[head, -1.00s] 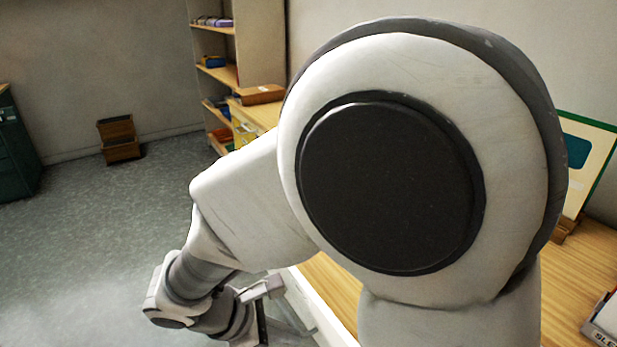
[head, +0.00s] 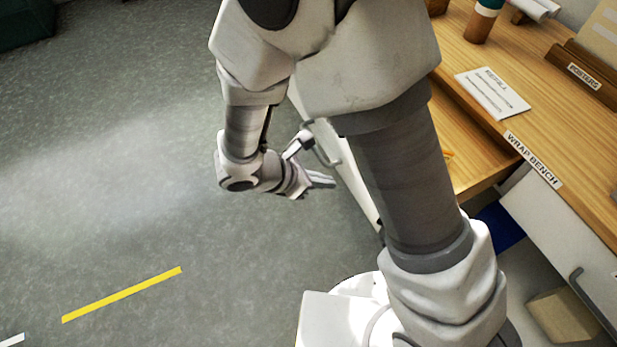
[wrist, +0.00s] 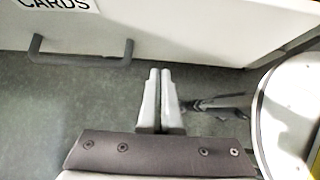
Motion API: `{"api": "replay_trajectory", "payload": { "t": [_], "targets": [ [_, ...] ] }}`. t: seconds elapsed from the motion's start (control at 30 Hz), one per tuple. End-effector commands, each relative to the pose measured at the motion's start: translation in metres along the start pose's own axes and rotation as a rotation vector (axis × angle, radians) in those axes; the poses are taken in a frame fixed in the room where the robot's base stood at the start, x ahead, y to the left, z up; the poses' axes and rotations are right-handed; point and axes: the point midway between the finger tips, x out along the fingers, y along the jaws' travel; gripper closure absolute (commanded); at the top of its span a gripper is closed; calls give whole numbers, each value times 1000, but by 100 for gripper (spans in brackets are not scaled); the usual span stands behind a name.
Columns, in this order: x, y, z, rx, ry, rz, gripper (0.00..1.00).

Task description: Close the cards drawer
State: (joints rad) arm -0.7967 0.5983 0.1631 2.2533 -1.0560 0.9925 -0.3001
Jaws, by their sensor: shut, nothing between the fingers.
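The cards drawer has a white front (wrist: 200,25) with a "CARDS" label (wrist: 55,4) and a dark grey bar handle (wrist: 80,58) in the wrist view. In the head view its front (head: 352,180) and handle (head: 322,148) show beside my arm. My gripper (head: 330,181) is shut and empty, on the floor side of the front. In the wrist view its fingertips (wrist: 160,72) are right of the handle and seem apart from the front.
The wrap bench (head: 560,160) stands at right, with a card (head: 492,93), a "POSTERS" holder (head: 584,75) and another handled drawer (head: 555,225). A cardboard box (head: 563,316) sits below it. Open floor (head: 120,190) with a yellow tape strip (head: 122,295) lies at left.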

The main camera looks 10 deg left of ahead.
Motion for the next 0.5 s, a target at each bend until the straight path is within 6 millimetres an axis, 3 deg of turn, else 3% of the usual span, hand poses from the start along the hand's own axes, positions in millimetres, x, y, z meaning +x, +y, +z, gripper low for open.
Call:
{"api": "replay_trajectory", "payload": {
  "t": [0.2, 0.5],
  "targets": [
    [22, 0, 22, 2, -1, -1, 100],
    [27, 0, 29, 0, 0, 1, 100]
  ]
}}
